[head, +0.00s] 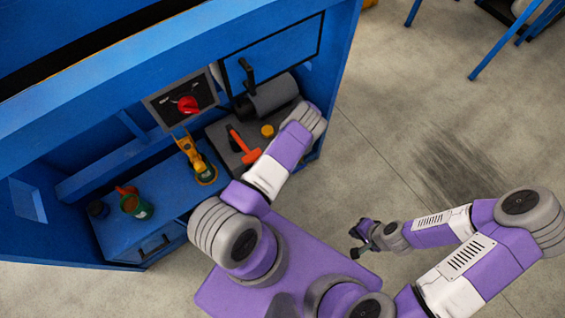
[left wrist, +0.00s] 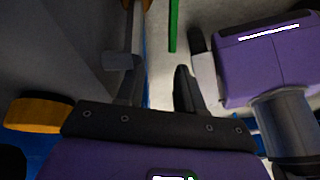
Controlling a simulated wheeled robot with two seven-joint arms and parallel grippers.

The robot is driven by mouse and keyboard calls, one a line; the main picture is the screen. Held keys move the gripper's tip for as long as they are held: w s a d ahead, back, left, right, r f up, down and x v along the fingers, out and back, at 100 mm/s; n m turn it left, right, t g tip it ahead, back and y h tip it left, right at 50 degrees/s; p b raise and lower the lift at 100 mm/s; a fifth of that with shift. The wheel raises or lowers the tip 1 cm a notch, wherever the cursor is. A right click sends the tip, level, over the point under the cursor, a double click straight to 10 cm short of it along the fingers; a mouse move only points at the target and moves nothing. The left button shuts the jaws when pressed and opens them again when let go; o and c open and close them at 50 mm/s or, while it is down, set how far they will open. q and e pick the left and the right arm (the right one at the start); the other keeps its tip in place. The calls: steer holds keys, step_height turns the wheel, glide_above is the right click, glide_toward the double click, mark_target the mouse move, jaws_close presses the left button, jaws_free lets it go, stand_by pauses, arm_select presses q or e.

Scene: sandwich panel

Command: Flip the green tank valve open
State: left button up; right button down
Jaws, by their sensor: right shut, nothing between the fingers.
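I cannot pick out the green tank valve for certain. A narrow straight green bar (left wrist: 174,25) shows at the top of the left wrist view, beyond my left fingers; I cannot tell what it belongs to. My left gripper (left wrist: 156,72) has its two dark fingers apart, with nothing seen between them. In the head view its fingers are hidden behind my left wrist, at the right end of the blue bench (head: 120,237). My right gripper (head: 360,238) is shut and empty, over the floor to the right of my base, away from the bench.
On the bench are a green can (head: 133,204), a yellow tool (head: 203,168), an orange-red handle (head: 243,146) and a yellow cap (head: 267,130). A red knob (head: 188,104) and a grey cylinder (head: 273,94) are at the back. Floor (head: 400,120) right of the bench is clear.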

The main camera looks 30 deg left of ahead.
arm_select(q)
steer(key=s+t, duration=0.1)
steer(key=s+d+f+n+t, duration=0.1)
steer(key=t, duration=0.1)
steer(key=s+t+h, duration=0.1)
steer(key=shift+d+f+n+t+b, duration=0.15)
steer(key=shift+f+n+t+b, duration=0.15)
steer(key=shift+f+t, duration=0.1)
step_height(320, 180, down, 7)
steer(key=b, duration=0.3)
steer(key=shift+w+f, duration=0.1)
steer(key=shift+f, duration=0.1)
jaws_close()
